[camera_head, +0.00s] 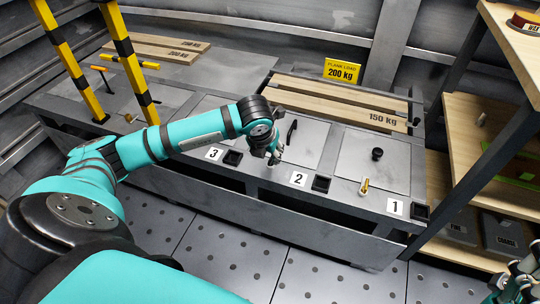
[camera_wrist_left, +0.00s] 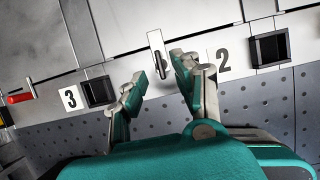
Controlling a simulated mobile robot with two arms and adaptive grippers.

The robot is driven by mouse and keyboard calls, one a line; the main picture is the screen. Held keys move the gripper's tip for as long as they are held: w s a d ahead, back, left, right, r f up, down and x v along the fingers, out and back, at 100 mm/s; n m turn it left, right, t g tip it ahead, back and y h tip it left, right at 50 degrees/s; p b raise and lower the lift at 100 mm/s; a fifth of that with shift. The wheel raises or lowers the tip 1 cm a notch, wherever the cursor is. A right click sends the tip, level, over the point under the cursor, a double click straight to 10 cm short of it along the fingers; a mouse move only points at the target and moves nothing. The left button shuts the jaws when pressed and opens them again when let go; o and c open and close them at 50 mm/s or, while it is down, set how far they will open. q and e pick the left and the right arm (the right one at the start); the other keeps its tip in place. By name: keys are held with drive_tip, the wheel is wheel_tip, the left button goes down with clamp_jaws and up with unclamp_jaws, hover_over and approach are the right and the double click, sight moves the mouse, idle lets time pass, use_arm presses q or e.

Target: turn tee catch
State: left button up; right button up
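In the head view my left gripper (camera_head: 273,153) is over the bench edge between labels 3 and 2 and hides the catch. My right gripper (camera_head: 515,286) shows only partly in the bottom right corner.
The grey bench (camera_head: 340,190) has lid panels, a black bar handle (camera_head: 291,132), a black knob (camera_head: 377,154) and a brass catch (camera_head: 364,186) by label 1. Planks (camera_head: 340,103) lie behind. Yellow-black posts (camera_head: 128,62) stand left; a shelf rack (camera_head: 470,110) stands right.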

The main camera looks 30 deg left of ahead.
use_arm(q)
drive_tip(key=a+v, duration=0.1)
drive_tip(key=v, duration=0.7)
drive_tip(key=shift+d+r, duration=0.35)
drive_tip(key=shift+d, duration=0.15)
drive_tip(key=shift+s, duration=0.1)
